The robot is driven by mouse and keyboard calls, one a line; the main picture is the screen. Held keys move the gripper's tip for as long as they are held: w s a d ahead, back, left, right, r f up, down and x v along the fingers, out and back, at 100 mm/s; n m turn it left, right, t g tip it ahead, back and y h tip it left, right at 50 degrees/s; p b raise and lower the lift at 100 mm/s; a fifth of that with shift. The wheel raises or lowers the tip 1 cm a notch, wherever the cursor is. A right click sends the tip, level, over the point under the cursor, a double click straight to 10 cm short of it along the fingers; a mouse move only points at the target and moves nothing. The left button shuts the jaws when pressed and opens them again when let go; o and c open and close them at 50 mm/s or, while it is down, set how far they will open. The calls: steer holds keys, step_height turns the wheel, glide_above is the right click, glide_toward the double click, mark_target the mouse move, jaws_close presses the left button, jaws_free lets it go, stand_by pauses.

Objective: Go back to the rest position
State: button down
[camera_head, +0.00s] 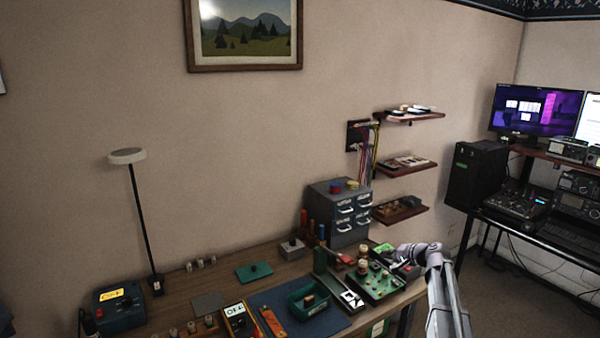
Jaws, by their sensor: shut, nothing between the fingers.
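My arm reaches in from the lower right, and my gripper (402,250) is at the right end of the workbench. It is shut and holds nothing that I can see; its fingers are small and partly unclear here. Just left of it and below is a green board (382,291) with several knobs, including a tan knob (363,267) standing up. I cannot tell whether my gripper touches anything on the board.
The wooden bench (189,290) also carries a grey drawer cabinet (344,213), a green tray (296,303) on a blue mat (333,322), a meter (236,318) and a lamp (139,215). Shelves (405,163) hang behind my gripper. Open floor lies right of the bench.

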steer(key=s+a+f+n+g+h, duration=0.2)
steer(key=s+a+f+g, duration=0.1)
steer(key=s, duration=0.8)
steer(key=s+a+f+n+g+h, duration=0.3)
steer(key=s+a, duration=0.1)
steer(key=s, duration=0.7)
steer(key=s+a+f+n+g+h, duration=0.3)
steer(key=s+a, duration=0.1)
steer(key=s, duration=0.7)
steer(key=shift+s+a+g, duration=0.25)
steer(key=shift+s+g, duration=0.05)
